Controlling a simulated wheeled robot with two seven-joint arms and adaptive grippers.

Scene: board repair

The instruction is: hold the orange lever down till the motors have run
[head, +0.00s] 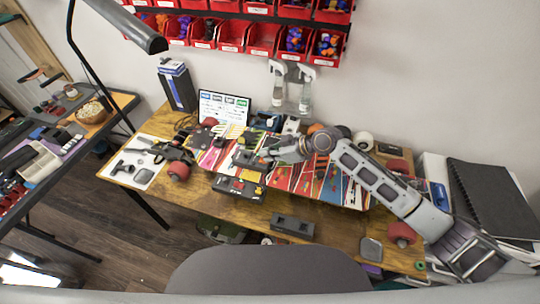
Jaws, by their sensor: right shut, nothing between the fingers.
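My right gripper (269,154) comes in from the right over the workbench. It is shut and empty, with its tips at the right end of a dark grey box (247,161) on the colourful board (305,180). A small orange-red spot (262,159) shows beside the fingertips; it may be the orange lever, but it is too small to tell whether it is pressed or touched. A second dark unit (238,187) with small red and yellow parts lies in front of the box. No motor can be made out clearly. My left gripper is not in view.
A small screen (224,108) and spray bottles (305,92) stand at the back under red bins (264,40). A white tool mat (139,162) lies at the left. A grey block (292,226) sits near the front edge. Bare wood (335,228) shows at the front right.

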